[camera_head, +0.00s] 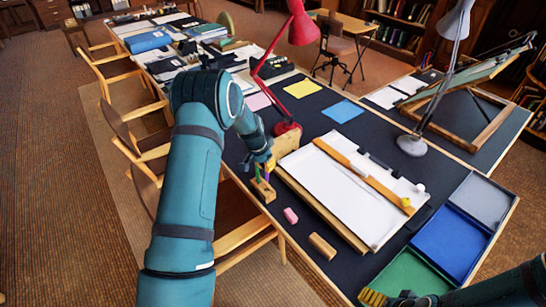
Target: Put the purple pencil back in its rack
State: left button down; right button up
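A small wooden rack (263,191) stands near the left edge of the dark drafting table. A green pencil (257,173) stands upright in it, and a thin purple pencil (267,176) shows upright beside it, right under my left gripper (264,160). The gripper points down just above the rack; its fingers are small and partly hidden, so I cannot tell whether they are closed on the purple pencil. My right gripper (385,298) is low at the bottom right, by the green tray, its tip partly cut off by the frame.
A white drawing board (330,175) with a wooden straightedge lies right of the rack. A pink eraser (290,215) and a wooden block (322,246) lie in front. Red (287,128) and grey (411,145) lamps stand behind. Green (408,275), blue (450,240) and grey trays line the right.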

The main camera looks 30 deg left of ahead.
aim_at(266, 176)
pick_arm(q)
jog(key=shift+w+f, duration=0.1)
jog(key=shift+w, duration=0.05)
jog(key=shift+s+f, duration=0.3)
jog(key=shift+b+x, duration=0.5)
jog(key=shift+x, duration=0.45)
jog(key=shift+s+f+b, duration=0.15)
jog(key=shift+f+b, duration=0.2)
jog(key=shift+f, duration=0.3)
jog(key=shift+f+b, duration=0.85)
jog(key=shift+f, duration=0.05)
pick_arm(e)
notch_tip(266, 176, down, 4)
jog(key=shift+a+r, duration=0.1)
pick_arm(q)
jog(key=shift+f+b, duration=0.8)
pick_arm(e)
jog(key=shift+s+f, duration=0.25)
jog(key=shift+f, duration=0.55)
pick_arm(q)
jog(key=shift+f+b, duration=0.35)
jog(key=shift+f, duration=0.05)
pick_arm(e)
jog(key=shift+f, duration=0.35)
